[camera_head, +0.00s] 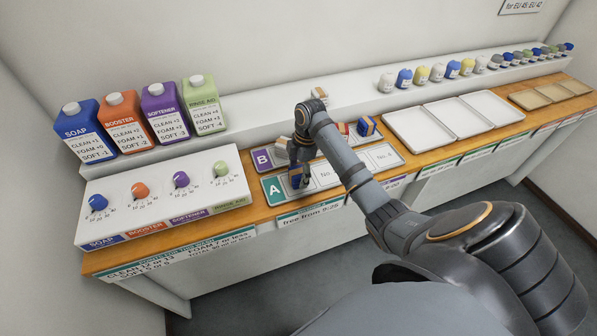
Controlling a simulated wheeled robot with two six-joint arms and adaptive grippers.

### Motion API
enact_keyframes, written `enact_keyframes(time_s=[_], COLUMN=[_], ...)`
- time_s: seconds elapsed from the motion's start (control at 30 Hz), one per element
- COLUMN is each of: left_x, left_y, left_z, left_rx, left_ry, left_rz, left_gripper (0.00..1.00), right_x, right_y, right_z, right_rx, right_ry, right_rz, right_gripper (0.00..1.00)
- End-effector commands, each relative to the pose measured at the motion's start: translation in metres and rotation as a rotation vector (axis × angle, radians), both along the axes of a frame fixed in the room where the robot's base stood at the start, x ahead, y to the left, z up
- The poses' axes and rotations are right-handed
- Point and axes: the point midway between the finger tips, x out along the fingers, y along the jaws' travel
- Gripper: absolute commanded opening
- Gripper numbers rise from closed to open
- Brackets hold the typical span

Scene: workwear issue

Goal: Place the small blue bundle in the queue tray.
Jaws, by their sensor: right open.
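My right gripper (300,181) points down over the first slot of the front tray marked A (326,174). It is open, and a small blue bundle (294,181) sits in that slot at its fingertips, partly hidden by them. I cannot tell whether the fingers touch it. The tray's other slots look empty. A blue bundle with an orange band (368,126) is at the right of the row behind, marked B (262,159). No tray is visibly labelled as the queue tray. My left gripper is out of view.
White trays (425,128) stand empty at right. A dial panel (160,200) and several bottles (120,122) are at left. My right arm covers part of both rows.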

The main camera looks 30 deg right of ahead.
Motion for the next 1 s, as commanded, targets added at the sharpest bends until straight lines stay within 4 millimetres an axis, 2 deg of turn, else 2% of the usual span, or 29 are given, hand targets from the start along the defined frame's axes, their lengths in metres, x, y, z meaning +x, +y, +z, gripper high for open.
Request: enact_keyframes(time_s=[0.13, 0.27, 0.3, 0.4, 0.5, 0.7, 1.0], left_x=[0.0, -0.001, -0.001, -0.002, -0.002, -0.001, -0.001], left_y=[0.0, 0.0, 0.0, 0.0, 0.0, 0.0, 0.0], left_z=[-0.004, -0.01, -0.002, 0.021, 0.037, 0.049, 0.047], left_rx=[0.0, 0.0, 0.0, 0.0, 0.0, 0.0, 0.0], left_ry=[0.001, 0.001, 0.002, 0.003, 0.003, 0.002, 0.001], left_rz=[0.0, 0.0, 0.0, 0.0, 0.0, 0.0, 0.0], left_gripper=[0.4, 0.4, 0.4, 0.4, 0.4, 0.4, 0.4], right_x=[0.001, 0.0, -0.001, -0.002, -0.003, -0.004, -0.004], right_y=[-0.003, -0.008, -0.009, -0.012, -0.014, -0.017, -0.017], right_z=[0.016, 0.047, 0.063, 0.094, 0.11, 0.123, 0.121], right_rx=[-0.002, -0.003, -0.003, -0.001, 0.0, 0.0, 0.001], right_ry=[-0.006, -0.009, -0.005, -0.002, -0.001, 0.0, -0.001], right_rz=[0.0, 0.001, -0.001, 0.0, 0.0, 0.0, 0.0], right_gripper=[0.76, 0.76, 0.76, 0.76, 0.76, 0.76, 0.76])
